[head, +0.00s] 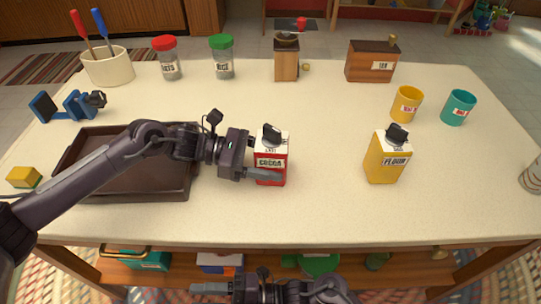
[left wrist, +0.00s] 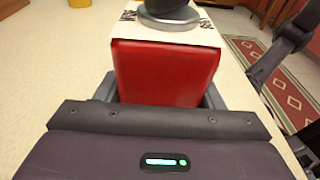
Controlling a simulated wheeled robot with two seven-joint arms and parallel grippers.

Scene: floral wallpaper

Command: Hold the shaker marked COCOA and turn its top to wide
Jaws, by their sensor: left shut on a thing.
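The red shaker marked COCOA (head: 270,172) stands upright on the table, with a white top and a dark dial (head: 272,135). My left gripper (head: 266,166) is shut on its body, one finger on the near side and one mostly hidden behind. In the left wrist view, the shaker's red side (left wrist: 165,73) fills the space between the fingers, and its dark dial (left wrist: 168,12) shows above. The dial's lettering is too small to read surely. My right gripper (head: 222,289) is at the bottom edge, low in front of the table; its jaws are unclear.
A yellow shaker marked FLOUR (head: 384,160) stands to the right with a similar dial. A dark tray (head: 130,195) lies under my left arm. Jars, a grinder (head: 286,62), a box and two cups stand farther back.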

